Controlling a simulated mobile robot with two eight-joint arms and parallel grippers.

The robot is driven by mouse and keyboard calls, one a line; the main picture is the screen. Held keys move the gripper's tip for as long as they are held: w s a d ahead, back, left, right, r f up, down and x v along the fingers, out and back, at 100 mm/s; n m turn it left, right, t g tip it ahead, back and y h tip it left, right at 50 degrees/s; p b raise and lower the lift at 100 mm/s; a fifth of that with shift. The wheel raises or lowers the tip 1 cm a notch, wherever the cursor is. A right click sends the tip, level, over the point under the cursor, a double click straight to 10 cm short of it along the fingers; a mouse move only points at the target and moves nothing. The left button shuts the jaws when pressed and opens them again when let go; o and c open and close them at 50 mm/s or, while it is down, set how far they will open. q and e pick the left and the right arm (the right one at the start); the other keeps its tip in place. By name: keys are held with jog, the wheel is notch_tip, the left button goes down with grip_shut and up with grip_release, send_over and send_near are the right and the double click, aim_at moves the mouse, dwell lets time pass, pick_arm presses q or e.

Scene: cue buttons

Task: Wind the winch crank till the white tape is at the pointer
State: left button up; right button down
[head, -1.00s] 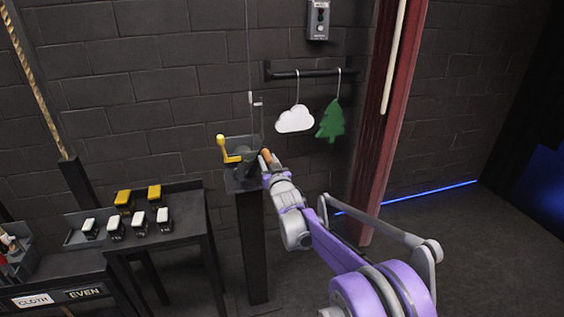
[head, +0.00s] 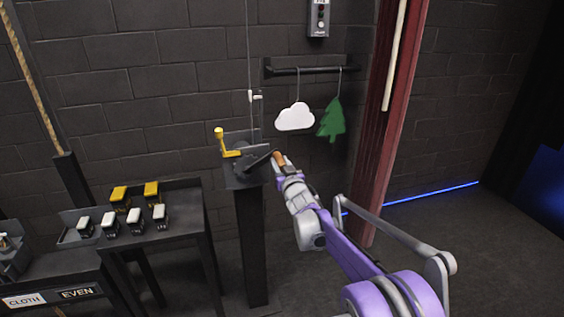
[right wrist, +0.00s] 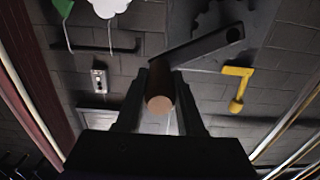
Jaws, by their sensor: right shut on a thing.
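The winch (head: 243,175) stands on a dark post, with a dark crank arm (head: 260,161) reaching right to a wooden crank handle (head: 279,157). My right gripper (head: 283,166) is shut on that handle, which also shows between the jaws in the right wrist view (right wrist: 160,92). A thin line runs up the wall from the winch. The white tape (head: 251,96) on it and the small pale pointer (head: 258,97) sit side by side at about the same height; they are too small to tell an exact match. My left gripper is out of view.
A yellow lever (head: 222,143) stands up at the winch's left. A white cloud (head: 295,117) and green tree (head: 331,119) hang from a rail (head: 315,70) above right. A console (head: 180,243) with white and yellow buttons stands at left; a red column (head: 383,130) rises at right.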

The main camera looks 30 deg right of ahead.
jog(key=c, duration=0.9)
grip_release()
jog(key=shift+s+d+r, duration=0.1)
jog(key=shift+d, duration=0.15)
jog(key=o, duration=0.5)
jog(key=shift+s+d, duration=0.1)
jog(key=shift+d, duration=0.05)
jog(key=shift+a, duration=0.2)
jog(key=v, duration=0.9)
jog(key=shift+s+a+b, duration=0.25)
jog(key=shift+s+b, duration=0.1)
jog(key=shift+b, duration=0.05)
